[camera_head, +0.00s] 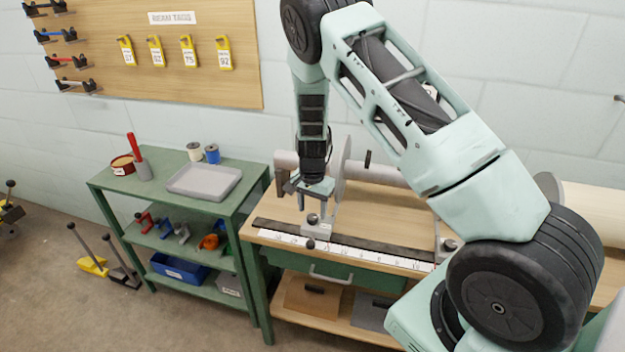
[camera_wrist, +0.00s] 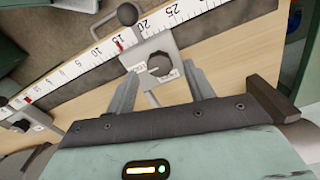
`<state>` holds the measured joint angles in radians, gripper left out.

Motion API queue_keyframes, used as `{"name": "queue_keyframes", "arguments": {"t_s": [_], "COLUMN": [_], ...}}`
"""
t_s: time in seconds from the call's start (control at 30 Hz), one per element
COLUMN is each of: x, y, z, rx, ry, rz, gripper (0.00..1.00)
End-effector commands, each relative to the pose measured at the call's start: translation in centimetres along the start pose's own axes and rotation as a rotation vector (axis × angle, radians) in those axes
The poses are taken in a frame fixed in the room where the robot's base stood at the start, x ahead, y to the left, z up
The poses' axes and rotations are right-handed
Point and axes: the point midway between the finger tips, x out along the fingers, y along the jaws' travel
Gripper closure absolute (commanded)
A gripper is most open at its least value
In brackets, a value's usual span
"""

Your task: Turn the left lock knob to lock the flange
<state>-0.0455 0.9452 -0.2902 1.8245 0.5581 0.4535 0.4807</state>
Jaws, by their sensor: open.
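The left flange (camera_head: 341,185) is a thin upright grey disc on a small metal block (camera_head: 319,229) at the ruler rail. In the wrist view the block (camera_wrist: 151,52) carries a round dark lock knob (camera_wrist: 160,64) with a light pointer line and small labels beside it, too small to read. My gripper (camera_head: 310,196) points down over the block, left of the disc. In the wrist view my gripper (camera_wrist: 163,84) has its two fingers apart, with the knob seen between and just beyond the tips. Nothing is held, and contact with the knob cannot be told.
The ruler (camera_head: 345,252) runs along the bench front. A black ball handle (camera_wrist: 127,14) sticks out of the block. A second flange block (camera_head: 445,243) stands right. A grey horizontal roller (camera_head: 375,172) lies behind. The green shelf (camera_head: 110,182) with a grey tray (camera_head: 204,194) is left.

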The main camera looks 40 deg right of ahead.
Motion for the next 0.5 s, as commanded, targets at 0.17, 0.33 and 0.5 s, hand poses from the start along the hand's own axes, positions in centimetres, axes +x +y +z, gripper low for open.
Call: {"name": "queue_keyframes", "arguments": {"t_s": [0.17, 0.33, 0.5], "x": [-4.1, -8.2, -11.7], "y": [-0.1, -0.1, -0.1], "z": [0.0, 0.0, 0.0], "rx": [0.0, -0.002, 0.0], "ry": [0.003, 0.003, 0.003], "rz": [-0.006, -0.006, -0.005], "gripper": [0.47, 0.47, 0.47]}}
